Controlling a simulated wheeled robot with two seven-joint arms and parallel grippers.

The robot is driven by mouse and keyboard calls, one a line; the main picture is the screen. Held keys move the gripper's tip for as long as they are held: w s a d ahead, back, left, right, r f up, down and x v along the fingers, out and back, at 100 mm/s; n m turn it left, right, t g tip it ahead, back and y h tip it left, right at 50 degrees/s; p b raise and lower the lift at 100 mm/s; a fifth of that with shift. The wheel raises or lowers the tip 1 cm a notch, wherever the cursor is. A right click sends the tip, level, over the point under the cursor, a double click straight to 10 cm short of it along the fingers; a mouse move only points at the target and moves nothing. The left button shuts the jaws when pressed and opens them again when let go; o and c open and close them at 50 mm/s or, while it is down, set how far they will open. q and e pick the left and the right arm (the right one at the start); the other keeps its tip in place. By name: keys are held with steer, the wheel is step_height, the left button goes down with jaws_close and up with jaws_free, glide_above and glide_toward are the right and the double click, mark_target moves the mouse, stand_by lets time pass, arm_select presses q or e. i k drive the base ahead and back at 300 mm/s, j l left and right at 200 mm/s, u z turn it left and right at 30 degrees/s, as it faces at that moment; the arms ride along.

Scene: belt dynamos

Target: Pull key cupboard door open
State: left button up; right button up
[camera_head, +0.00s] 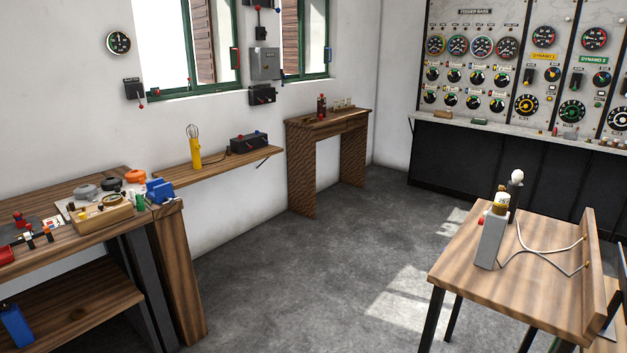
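No cupboard that I can clearly make out as the key cupboard is in view. A small grey wall box (265,64) hangs between the two windows with its front closed. I cannot tell whether it is the key cupboard. Neither of my grippers is in the head view.
A wooden workbench (80,190) with tools stands at left, beside a wall shelf (215,166). A wooden side table (328,122) is by the far wall. A gauge panel (520,60) is at back right. A wooden table (540,280) stands front right. The grey floor (310,270) between is clear.

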mark_target(269, 60)
steer(key=i, duration=1.9)
steer(key=i+l+u, duration=0.1)
steer(key=i, duration=0.9)
steer(key=i+l, duration=0.1)
steer(key=i, duration=0.85)
steer(key=i+l+u, duration=0.1)
steer(key=i, duration=0.85)
